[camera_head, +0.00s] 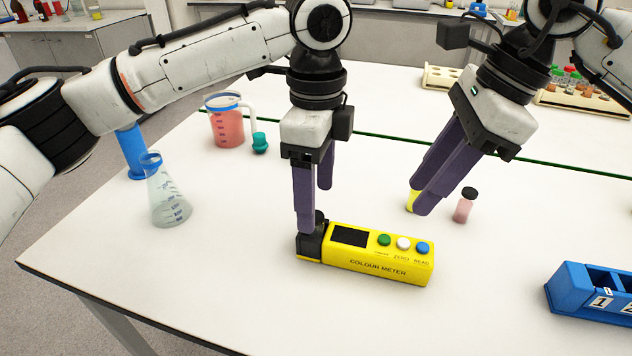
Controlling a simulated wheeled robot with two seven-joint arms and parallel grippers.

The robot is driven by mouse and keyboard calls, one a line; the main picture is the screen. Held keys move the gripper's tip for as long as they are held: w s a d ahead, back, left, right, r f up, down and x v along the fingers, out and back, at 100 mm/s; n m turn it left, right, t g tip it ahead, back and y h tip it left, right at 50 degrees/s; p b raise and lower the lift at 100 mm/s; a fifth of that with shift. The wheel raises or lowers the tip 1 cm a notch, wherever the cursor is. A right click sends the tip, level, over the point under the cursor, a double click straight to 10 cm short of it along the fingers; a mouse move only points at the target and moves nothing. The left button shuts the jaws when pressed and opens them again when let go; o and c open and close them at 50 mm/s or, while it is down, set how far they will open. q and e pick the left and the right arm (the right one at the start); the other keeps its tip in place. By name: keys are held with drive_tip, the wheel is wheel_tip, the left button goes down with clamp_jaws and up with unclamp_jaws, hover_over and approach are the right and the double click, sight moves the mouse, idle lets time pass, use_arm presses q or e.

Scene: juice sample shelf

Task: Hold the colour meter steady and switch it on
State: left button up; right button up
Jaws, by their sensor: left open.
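The yellow colour meter (345,262) lies on the white table, its dark screen (350,236) blank. Its top has a green button (384,239), a white button (403,243) marked ZERO and a blue button (422,248) marked READ. A black part (311,240) sits at its left end. My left gripper (316,209) is open and points down at that end, its near fingertip right at the black part; whether it touches is unclear. My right gripper (418,196) is beyond the meter's right half, tilted down; its finger gap is hard to judge.
A flask (167,198), red jug (227,127) and teal item (260,144) stand left. A blue numbered rack (568,289) is at right. The front table is clear.

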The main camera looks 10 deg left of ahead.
sight(316, 232)
use_arm(q)
wheel_tip(316, 232, down, 9)
drive_tip(key=shift+f, duration=0.15)
idle(0.4)
drive_tip(key=c, duration=1.3)
drive_tip(key=shift+c, duration=0.6)
use_arm(e)
clamp_jaws()
use_arm(q)
drive_tip(key=shift+w, duration=0.1)
